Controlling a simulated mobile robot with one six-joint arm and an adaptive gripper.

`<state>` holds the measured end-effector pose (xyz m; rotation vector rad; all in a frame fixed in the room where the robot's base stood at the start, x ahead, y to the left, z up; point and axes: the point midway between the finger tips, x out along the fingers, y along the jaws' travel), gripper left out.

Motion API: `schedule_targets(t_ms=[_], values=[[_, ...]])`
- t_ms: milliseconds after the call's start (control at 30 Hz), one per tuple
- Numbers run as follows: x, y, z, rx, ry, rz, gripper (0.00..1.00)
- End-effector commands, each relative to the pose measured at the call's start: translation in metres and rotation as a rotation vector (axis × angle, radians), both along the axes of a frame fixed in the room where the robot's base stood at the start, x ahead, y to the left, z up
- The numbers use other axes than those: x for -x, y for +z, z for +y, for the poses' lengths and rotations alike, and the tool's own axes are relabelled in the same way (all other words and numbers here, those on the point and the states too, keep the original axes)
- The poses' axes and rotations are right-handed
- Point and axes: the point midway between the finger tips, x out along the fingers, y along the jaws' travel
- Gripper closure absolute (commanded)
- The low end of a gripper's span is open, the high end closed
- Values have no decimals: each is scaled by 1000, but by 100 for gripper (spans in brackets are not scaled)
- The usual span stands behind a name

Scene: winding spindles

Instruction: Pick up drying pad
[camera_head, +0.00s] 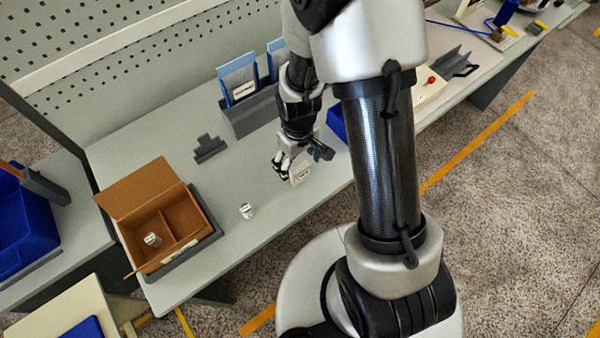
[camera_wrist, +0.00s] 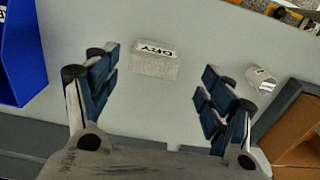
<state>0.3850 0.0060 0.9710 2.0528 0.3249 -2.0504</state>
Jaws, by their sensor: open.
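The drying pad is a small pale, textured block with a white label reading "DRY". It lies on the grey bench, and in the wrist view the drying pad (camera_wrist: 155,67) shows between and beyond my open fingers, its label upside down. In the head view the drying pad (camera_head: 300,173) is partly hidden by my gripper (camera_head: 285,168), which is just above and beside it. In the wrist view my gripper (camera_wrist: 158,78) has its fingers wide apart with nothing between the pads; neither finger appears to touch the pad.
An open cardboard box (camera_head: 140,190) with a cylinder (camera_head: 152,240) inside sits farther left. A grey holder (camera_head: 250,115) with blue-edged folders and a blue bin (camera_head: 337,122) stand behind. Bench around the pad is clear.

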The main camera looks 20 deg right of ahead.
Motion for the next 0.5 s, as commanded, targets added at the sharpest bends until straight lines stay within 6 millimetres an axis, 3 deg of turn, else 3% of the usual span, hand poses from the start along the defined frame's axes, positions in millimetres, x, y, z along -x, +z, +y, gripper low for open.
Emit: schedule_targets(t_ms=[300, 500], values=[[-4, -45, -6, 0, -1, 3, 25], [-5, -48, -5, 0, 0, 0, 25]])
